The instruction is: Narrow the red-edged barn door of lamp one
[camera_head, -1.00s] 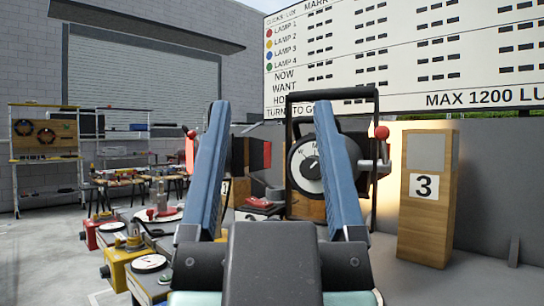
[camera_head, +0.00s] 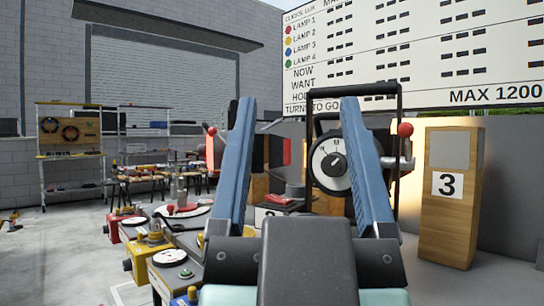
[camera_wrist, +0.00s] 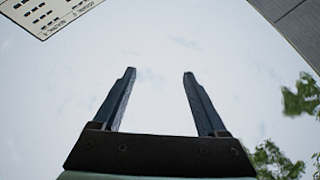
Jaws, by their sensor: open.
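My gripper (camera_head: 298,100) is open and empty, its two blue fingers pointing up and away in the head view. It also shows open against the sky in the wrist view (camera_wrist: 158,73). Between the fingers, beyond them, a dark panel with a red edge strip (camera_head: 287,152) stands upright. Another red strip (camera_head: 210,148), brightly lit, stands left of the left finger; I cannot tell which strip is lamp one's barn door edge. A black-framed lamp with a round white dial (camera_head: 330,170) stands behind the right finger, which hides part of it. No contact is visible.
A wooden pillar marked 3 (camera_head: 451,200) stands at right before a grey wall. Red (camera_head: 130,225) and yellow (camera_head: 150,252) units with discs stand at lower left. A lamp board (camera_head: 420,60) hangs behind. Open floor lies at far left.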

